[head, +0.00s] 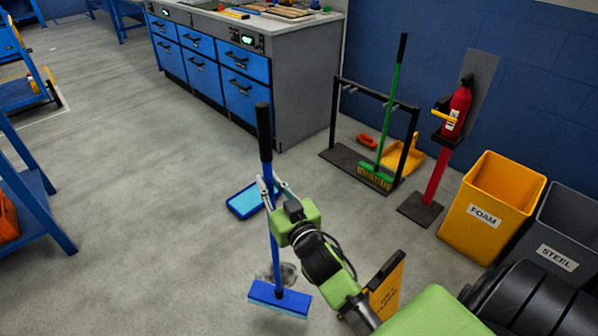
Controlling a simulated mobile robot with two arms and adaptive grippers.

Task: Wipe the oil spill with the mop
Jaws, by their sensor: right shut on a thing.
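My right gripper (270,188) is shut on the shaft of the blue mop (280,297). The mop stands nearly upright, its black handle end up and its wide blue head low at the floor. A dark oil spill (288,274) lies on the grey floor just behind the mop head, partly hidden by the shaft. I cannot tell whether the head touches the spill. My left gripper is not in view.
A blue tray (244,200) lies on the floor behind the mop. A yellow sign (386,288) stands close to my right arm. A rack (385,180) with a green broom (376,176), a fire extinguisher (459,108) and yellow (484,238) and grey bins are at right.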

